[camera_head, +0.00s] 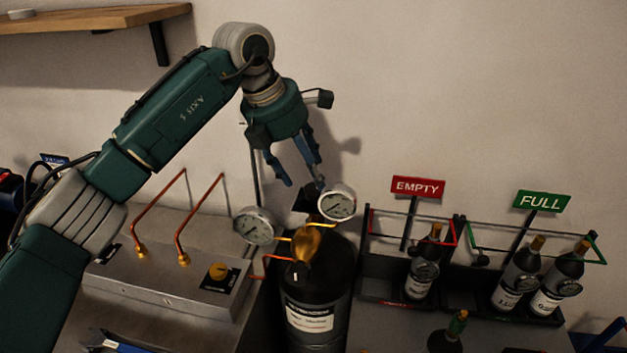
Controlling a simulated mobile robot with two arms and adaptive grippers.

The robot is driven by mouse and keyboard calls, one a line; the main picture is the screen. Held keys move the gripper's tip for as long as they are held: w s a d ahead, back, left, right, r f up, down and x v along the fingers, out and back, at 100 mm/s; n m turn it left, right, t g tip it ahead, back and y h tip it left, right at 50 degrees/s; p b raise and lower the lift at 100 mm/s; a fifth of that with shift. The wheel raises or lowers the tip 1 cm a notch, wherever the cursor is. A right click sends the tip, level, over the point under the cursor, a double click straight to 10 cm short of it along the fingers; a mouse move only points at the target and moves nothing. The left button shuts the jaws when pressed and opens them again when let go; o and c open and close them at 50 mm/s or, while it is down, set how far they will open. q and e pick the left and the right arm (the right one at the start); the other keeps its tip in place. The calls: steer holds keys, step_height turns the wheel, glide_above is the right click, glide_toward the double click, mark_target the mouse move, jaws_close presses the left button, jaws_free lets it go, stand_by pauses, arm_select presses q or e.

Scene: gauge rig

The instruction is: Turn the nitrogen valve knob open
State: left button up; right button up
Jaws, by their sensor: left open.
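A dark gas cylinder (316,292) with a white label stands upright at the lower middle; the label's words are too blurred to read surely. A brass regulator body (305,243) sits on its top with two round white-faced gauges, one at left (254,226) and one at right (337,203). A small brass knob (218,271) on a black plate sits on the grey box at left. I cannot tell which part is the nitrogen valve knob. My left gripper (304,185) is open, pointing down above the gauges, with nothing seen between its fingers. My right gripper is not in view.
The grey box (190,300) carries two bent copper pipes (150,210). At right, a dark rack holds bottles (422,270) under red EMPTY (417,187) and green FULL (541,201) signs. Another bottle (447,335) stands in front. A wooden shelf (90,18) is at upper left.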

mark_target(316, 188)
arm_select(q)
steer(key=shift+p+x, duration=0.5)
steer(key=shift+x, duration=1.8)
steer(key=shift+d, duration=0.1)
steer(key=shift+c, duration=0.3)
steer(key=shift+r, duration=0.1)
steer(key=c, duration=1.1)
